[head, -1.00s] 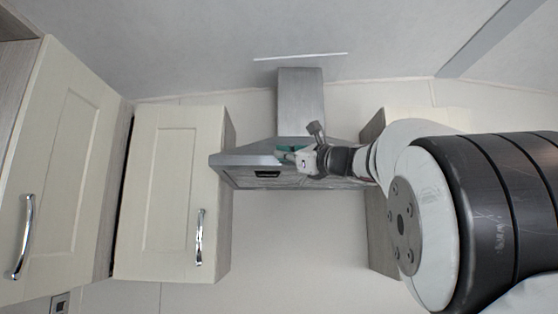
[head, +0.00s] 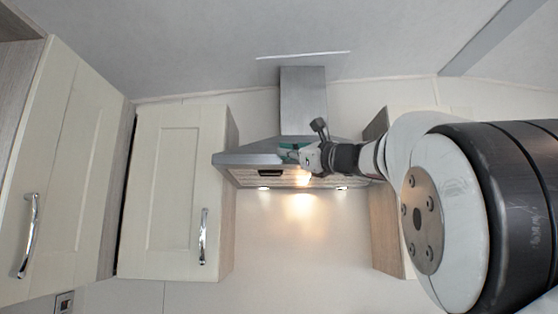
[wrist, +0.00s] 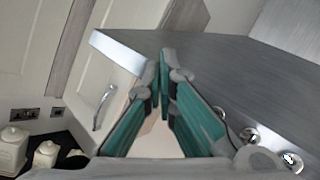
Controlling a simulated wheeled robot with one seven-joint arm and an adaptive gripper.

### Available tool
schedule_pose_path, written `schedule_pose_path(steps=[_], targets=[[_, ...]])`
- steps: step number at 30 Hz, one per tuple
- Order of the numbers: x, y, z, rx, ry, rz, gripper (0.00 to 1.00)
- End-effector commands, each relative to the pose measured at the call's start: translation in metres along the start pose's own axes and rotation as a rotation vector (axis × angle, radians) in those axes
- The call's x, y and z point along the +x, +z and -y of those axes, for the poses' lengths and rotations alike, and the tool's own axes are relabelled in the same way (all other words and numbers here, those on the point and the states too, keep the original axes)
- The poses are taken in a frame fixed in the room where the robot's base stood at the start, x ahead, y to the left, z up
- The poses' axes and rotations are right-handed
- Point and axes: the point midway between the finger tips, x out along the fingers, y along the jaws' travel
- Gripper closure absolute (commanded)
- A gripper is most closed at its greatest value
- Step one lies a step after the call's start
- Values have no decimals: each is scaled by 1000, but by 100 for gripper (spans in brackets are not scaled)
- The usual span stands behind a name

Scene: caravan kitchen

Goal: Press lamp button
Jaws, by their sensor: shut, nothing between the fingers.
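The lamps under the hood (head: 264,188) are lit and throw warm light on the wall. My gripper (head: 287,154) is at the hood's front face, just above and right of the dark panel. In the wrist view my gripper (wrist: 164,60) has its teal fingers together and empty, close to the hood (wrist: 240,70). Small round metal fittings (wrist: 250,135) show at the lower right there. I cannot tell whether the fingertips touch the lamp button, which I cannot make out.
Cream cupboards with chrome handles stand left of the hood (head: 172,190) and at the far left (head: 65,170). Another cupboard (head: 385,215) is right of it, partly behind my arm. White jars (wrist: 12,148) stand low at left in the wrist view. The wall below the hood is clear.

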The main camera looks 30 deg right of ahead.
Motion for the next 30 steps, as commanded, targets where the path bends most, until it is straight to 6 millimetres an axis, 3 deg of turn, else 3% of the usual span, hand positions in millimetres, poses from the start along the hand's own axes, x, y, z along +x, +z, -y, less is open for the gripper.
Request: schedule_pose_path(steps=[18, 30], targets=[[-37, 28, -27, 1, 0, 1, 100], [-40, 30, -30, 0, 0, 1, 100]])
